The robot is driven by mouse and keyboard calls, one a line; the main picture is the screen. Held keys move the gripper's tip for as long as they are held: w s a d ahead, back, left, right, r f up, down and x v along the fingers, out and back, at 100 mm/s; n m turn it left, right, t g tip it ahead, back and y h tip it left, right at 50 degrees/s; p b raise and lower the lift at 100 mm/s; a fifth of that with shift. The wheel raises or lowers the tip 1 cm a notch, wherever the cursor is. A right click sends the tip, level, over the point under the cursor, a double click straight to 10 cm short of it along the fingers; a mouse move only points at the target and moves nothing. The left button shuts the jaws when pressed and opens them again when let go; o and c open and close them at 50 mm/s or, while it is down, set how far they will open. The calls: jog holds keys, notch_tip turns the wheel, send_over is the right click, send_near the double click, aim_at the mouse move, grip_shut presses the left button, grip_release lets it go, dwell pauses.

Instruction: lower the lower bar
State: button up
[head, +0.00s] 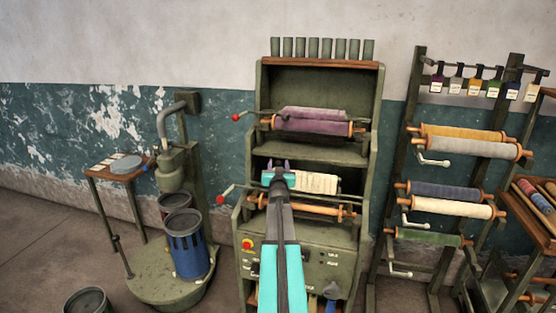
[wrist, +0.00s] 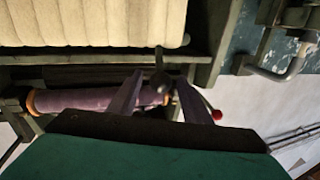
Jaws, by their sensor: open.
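The green machine (head: 368,110) stands at the middle against the wall. Its lower bar (head: 330,211) is a thin rod with orange parts, running across below a cream cloth roll (head: 318,183); my arm hides its middle. A crank with a red knob (head: 220,199) sits at its left end. My gripper (head: 279,165) is in front of the machine, above the lower bar and left of the cream roll. In the wrist view my gripper (wrist: 160,82) is open, with a dark round part (wrist: 157,84) showing between its fingers. I cannot tell whether they touch it.
A purple roll (head: 312,125) with its own red knob (head: 235,117) is on the machine's upper bar. A mixer stand with a blue bucket (head: 188,250) is at left. A rack of coloured rolls (head: 470,150) is close at right.

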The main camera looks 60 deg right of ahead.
jog(key=shift+p+x, duration=0.9)
jog(key=shift+x, duration=1.7)
grip_shut()
jog(key=shift+a, duration=0.25)
jog(key=shift+s+d, duration=0.1)
jog(key=shift+d, duration=0.15)
